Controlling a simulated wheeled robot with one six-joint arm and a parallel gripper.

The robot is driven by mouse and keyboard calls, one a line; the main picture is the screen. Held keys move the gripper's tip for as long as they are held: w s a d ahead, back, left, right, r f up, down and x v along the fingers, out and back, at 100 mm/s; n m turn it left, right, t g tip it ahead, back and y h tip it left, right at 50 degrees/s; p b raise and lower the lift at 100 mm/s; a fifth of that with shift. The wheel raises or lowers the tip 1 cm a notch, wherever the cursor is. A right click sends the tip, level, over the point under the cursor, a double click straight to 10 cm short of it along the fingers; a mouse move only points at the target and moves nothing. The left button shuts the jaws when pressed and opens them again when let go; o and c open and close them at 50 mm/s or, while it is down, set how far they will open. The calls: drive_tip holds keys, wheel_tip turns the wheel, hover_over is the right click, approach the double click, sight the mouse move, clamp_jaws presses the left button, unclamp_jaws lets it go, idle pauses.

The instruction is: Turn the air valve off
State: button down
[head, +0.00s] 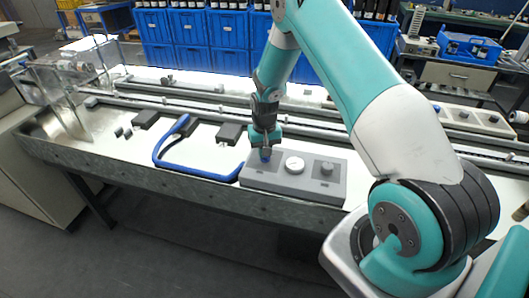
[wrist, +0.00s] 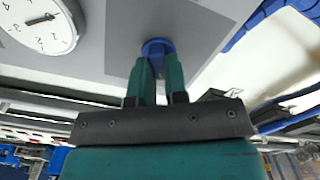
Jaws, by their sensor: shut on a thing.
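The air valve (wrist: 157,46) is a blue round knob on a grey panel (head: 255,176), at the panel's left end in the head view. It also shows in the head view (head: 265,155), small and partly covered by my gripper. My gripper (wrist: 159,62) points down at the panel, and its two teal fingers are shut on the blue knob. The fingers hide part of the knob, so its turn angle is hard to tell. A white round gauge (head: 294,165) with a dark needle sits beside the knob, and it also shows in the wrist view (wrist: 40,20).
A dark knob (head: 327,168) sits right of the gauge. A blue hose (head: 168,157) loops left of the panel, near dark boxes (head: 229,132). Long metal rails (head: 190,106) run behind. Blue crates (head: 210,40) stand at the back. White bench surface is clear between these things.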

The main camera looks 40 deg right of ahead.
idle(0.5)
drive_tip(key=c, duration=1.1)
unclamp_jaws()
drive_tip(key=shift+c, duration=0.2)
wheel_tip(320, 180, up, 18)
drive_tip(key=b, duration=0.3)
drive_tip(key=shift+f, duration=0.25)
drive_tip(key=s+a+r+n+y, duration=0.1)
drive_tip(key=s+a+r+n, duration=0.3)
drive_tip(key=a, duration=0.5)
drive_tip(key=s+a+r+n+y, duration=0.1)
drive_tip(key=s+a+r+n, duration=0.1)
drive_tip(key=s+a, duration=0.3)
drive_tip(key=s+a+r+n+y, duration=0.1)
drive_tip(key=s+a, duration=0.4)
drive_tip(key=s, duration=0.6)
drive_tip(key=s+a+r+n+y, duration=0.1)
drive_tip(key=s+a+r+n, duration=0.2)
drive_tip(key=s, duration=0.5)
drive_tip(key=a+n, duration=0.1)
drive_tip(key=a, duration=0.1)
drive_tip(key=shift+s+a, duration=0.3)
drive_tip(key=shift+s, duration=0.05)
